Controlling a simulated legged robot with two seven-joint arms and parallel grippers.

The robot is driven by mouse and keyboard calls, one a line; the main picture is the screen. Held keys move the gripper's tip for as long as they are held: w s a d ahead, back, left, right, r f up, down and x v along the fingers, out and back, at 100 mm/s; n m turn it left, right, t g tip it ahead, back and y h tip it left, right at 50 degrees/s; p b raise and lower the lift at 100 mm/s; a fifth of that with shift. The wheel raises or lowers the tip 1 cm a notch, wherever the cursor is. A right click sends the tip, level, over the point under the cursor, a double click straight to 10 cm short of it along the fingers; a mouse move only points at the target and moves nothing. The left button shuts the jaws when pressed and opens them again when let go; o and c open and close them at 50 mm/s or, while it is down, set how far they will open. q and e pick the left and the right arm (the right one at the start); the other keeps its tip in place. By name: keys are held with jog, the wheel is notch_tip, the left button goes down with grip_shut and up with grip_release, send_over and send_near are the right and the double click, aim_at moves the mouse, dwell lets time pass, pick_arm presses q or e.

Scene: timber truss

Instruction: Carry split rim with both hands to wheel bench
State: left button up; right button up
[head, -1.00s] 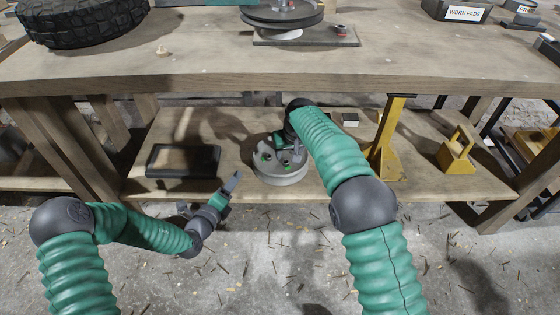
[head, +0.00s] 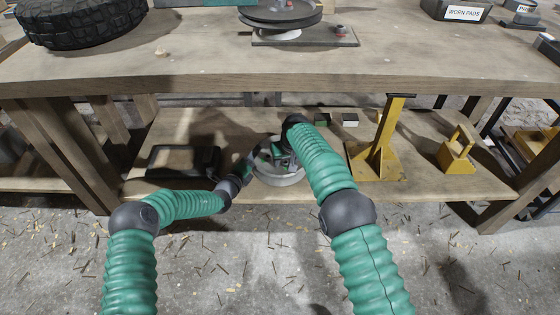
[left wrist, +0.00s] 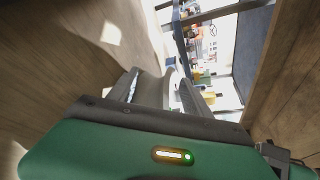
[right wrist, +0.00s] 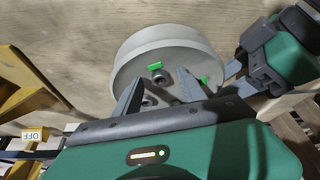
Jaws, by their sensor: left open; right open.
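The split rim (head: 278,179), a pale grey round wheel part, lies on the lower shelf of the wooden bench. In the right wrist view its face (right wrist: 165,45) shows green tabs and dark fittings. My right gripper (right wrist: 158,85) is open over the rim's face, its fingers on either side of a fitting; contact cannot be told. My left gripper (head: 251,166) is at the rim's left side. In the left wrist view, my open left gripper (left wrist: 160,92) has the rim's grey edge (left wrist: 150,90) between its fingers. In the head view my right arm hides part of the rim.
A black tray (head: 180,160) lies left of the rim. A yellow stand (head: 378,155) and a yellow block (head: 457,152) stand to its right. The bench top (head: 180,65) overhangs the shelf and bears a tyre (head: 80,22), a turntable (head: 280,15) and a worn pads box (head: 462,10).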

pick_arm(q)
jog(key=shift+w, duration=0.2)
pick_arm(e)
jog(key=shift+f, duration=0.1)
pick_arm(q)
jog(key=shift+c, duration=0.2)
jog(key=c, duration=1)
pick_arm(e)
jog(key=c, duration=1)
pick_arm(q)
jog(key=shift+c, duration=1.1)
pick_arm(e)
grip_shut()
pick_arm(q)
grip_shut()
